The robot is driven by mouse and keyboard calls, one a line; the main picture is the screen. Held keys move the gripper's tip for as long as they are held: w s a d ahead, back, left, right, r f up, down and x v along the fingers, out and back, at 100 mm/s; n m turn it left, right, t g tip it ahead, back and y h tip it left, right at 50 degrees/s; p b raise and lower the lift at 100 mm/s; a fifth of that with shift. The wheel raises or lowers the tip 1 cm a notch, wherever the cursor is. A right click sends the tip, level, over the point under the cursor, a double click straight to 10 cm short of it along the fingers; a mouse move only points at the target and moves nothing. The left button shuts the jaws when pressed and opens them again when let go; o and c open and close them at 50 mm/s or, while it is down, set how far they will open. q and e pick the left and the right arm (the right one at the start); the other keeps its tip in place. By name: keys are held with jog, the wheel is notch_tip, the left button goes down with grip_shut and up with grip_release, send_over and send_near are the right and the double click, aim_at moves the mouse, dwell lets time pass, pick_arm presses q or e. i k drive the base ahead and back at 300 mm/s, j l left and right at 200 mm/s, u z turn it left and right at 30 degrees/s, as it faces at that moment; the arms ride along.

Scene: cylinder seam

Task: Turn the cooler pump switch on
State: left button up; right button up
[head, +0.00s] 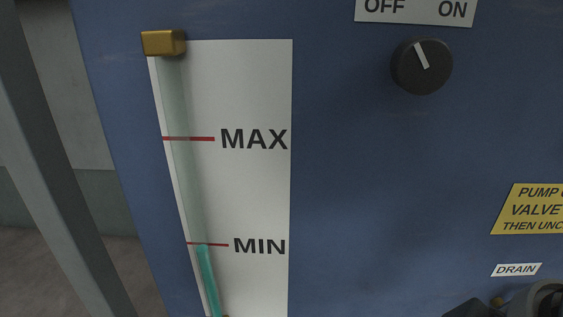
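The black round switch knob (421,66) is on the blue panel at the upper right of the head view. Its white pointer line slants up and slightly left, toward the OFF side. A white label (415,10) above it reads OFF on the left and ON on the right, cut by the top edge. Neither of my grippers can be made out. Nothing touches the knob.
A sight gauge (186,190) with MAX and MIN marks stands at left; its teal liquid reaches about MIN. A yellow sign (530,209), a DRAIN label (516,270) and dark fittings (546,300) are at lower right. The panel around the knob is clear.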

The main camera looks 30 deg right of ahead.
aim_at(420, 65)
jog(key=z, duration=1.25)
